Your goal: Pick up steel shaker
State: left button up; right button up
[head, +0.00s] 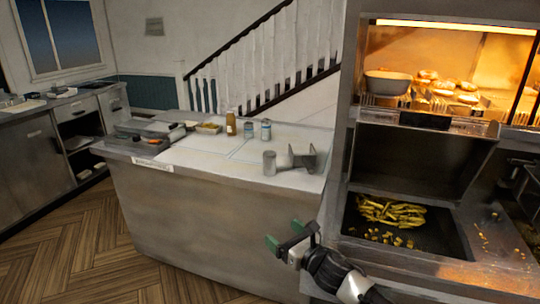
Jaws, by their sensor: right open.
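A short grey metal cylinder, which looks like the steel shaker (269,164), stands upright near the front right of the pale counter (215,164). A grey metal scoop-like piece (304,160) is close to its right side; I cannot tell whether they touch. My right gripper (285,237) has green fingertips spread apart with nothing between them. It is in front of the counter's front panel, low in the picture and well below the shaker. My left gripper does not show.
An amber bottle (231,124) and two small blue-and-white containers (248,129) (266,129) stand behind the shaker. Trays (143,135) are at the counter's left end. A frying station with a chip bin (434,241) is at the right. The counter's middle is mostly clear.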

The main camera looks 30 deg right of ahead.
aim_at(269, 156)
jog(key=i+l, duration=0.9)
jog(key=i, duration=0.15)
